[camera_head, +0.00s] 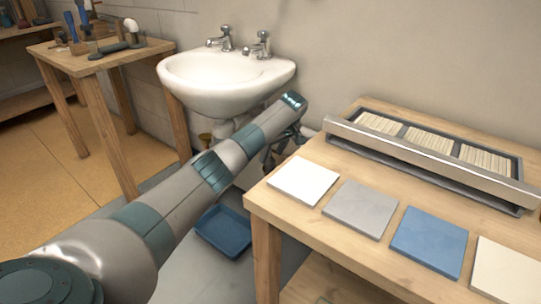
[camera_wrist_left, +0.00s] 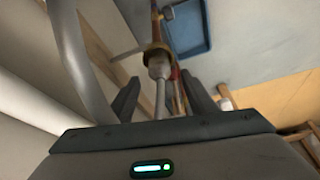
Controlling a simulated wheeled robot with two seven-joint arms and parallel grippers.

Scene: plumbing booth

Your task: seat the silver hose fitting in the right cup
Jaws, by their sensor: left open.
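My left gripper (camera_head: 272,152) is below the right side of the white sink (camera_head: 222,80), partly hidden by my own arm. In the left wrist view the gripper (camera_wrist_left: 160,98) is open, one dark finger on each side of a thin grey hose. The silver hose fitting (camera_wrist_left: 158,68) is at the end of this hose, just beyond the fingertips. A brass-coloured cup (camera_wrist_left: 156,48) shows right at the fitting's far end; I cannot tell whether the fitting is seated in it. A brass-coloured piece (camera_head: 206,138) also shows under the sink in the head view. My right gripper is not in view.
A blue tray (camera_head: 224,231) lies on the floor below. A wooden table (camera_head: 262,208) with coloured tiles and a slotted rack stands close at the right. A thick grey pipe (camera_wrist_left: 80,60) runs left of the gripper in the wrist view. A tool table (camera_head: 90,62) stands back left.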

